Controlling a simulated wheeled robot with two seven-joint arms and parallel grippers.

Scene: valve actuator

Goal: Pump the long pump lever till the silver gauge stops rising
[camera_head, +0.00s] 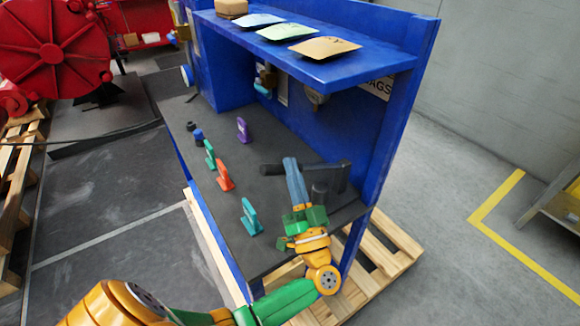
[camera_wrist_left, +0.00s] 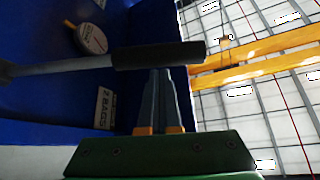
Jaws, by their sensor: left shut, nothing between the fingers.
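The long pump lever (camera_head: 273,169) lies roughly level over the dark bench top, its black end toward the left. In the left wrist view its black grip (camera_wrist_left: 165,54) and thin metal rod (camera_wrist_left: 60,67) cross the upper part. My left gripper (camera_head: 289,160) is shut and empty, its blue-grey fingers overlapping the lever. In the left wrist view the gripper (camera_wrist_left: 160,70) has its tips at the grip's lower edge; I cannot tell whether they touch. A round silver gauge (camera_wrist_left: 92,38) faces the wrist camera, too small to read; a gauge (camera_head: 317,98) hangs under the shelf.
A wooden pallet (camera_head: 385,245) lies underneath.

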